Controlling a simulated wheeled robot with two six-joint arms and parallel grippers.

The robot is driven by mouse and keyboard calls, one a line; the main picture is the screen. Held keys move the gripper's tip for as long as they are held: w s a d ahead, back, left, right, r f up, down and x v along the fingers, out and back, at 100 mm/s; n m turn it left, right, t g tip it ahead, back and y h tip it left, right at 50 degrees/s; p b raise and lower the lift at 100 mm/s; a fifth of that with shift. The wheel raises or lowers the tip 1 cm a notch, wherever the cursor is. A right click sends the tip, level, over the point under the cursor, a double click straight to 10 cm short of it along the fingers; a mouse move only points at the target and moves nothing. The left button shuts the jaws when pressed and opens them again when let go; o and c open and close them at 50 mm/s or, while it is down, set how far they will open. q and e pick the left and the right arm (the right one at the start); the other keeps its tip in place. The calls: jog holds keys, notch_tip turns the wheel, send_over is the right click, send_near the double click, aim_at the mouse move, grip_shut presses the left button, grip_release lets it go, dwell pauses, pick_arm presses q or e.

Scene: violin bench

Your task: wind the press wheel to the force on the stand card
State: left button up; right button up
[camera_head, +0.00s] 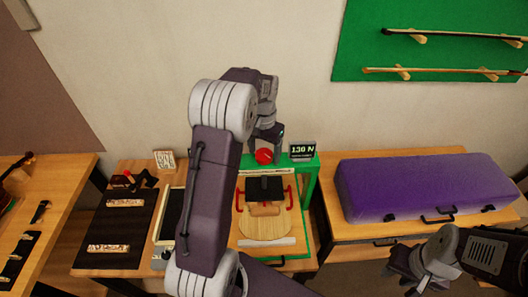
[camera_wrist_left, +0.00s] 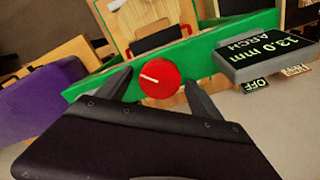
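The red press wheel (camera_head: 264,156) sits on the top bar of the green press frame (camera_head: 311,185). The left wrist view shows the wheel (camera_wrist_left: 159,79) with a white pointer line. My left gripper (camera_wrist_left: 160,80) is open, one finger on each side of the wheel, with small gaps visible. In the head view my left arm hides part of the press. A display (camera_head: 302,150) beside the wheel reads "13.0 mm ARCH" upside down in the wrist view (camera_wrist_left: 265,52). A small card (camera_head: 164,159) stands at the bench's back; its writing is illegible. My right gripper (camera_head: 405,265) is low at right.
Under the press is a pale wooden violin plate (camera_head: 265,224) with red-handled parts beside it. A purple case (camera_head: 425,187) lies on the right table. A dark mat (camera_head: 118,225) with labelled strips lies left. A green bow board (camera_head: 430,40) hangs on the wall.

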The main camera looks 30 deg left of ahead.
aim_at(264, 154)
pick_arm(q)
notch_tip(264, 154, up, 9)
jog(key=shift+r+b, duration=0.1)
jog(key=shift+b, duration=0.4)
jog(key=shift+f, duration=0.2)
dwell(1.0)
jog(key=s+d+f+b, duration=0.4)
jog(key=s+d+f, duration=0.1)
jog(key=s+f, duration=0.4)
jog(key=s+d+f+t+b, duration=0.1)
jog(key=s+d+f+b, duration=0.2)
jog(key=s+d+f, duration=0.2)
jog(key=s+f, duration=0.3)
jog(key=f, duration=0.4)
jog(key=shift+s+d+n+b, duration=0.3)
jog(key=shift+s+n+b, duration=0.05)
jog(key=shift+n+b, duration=0.05)
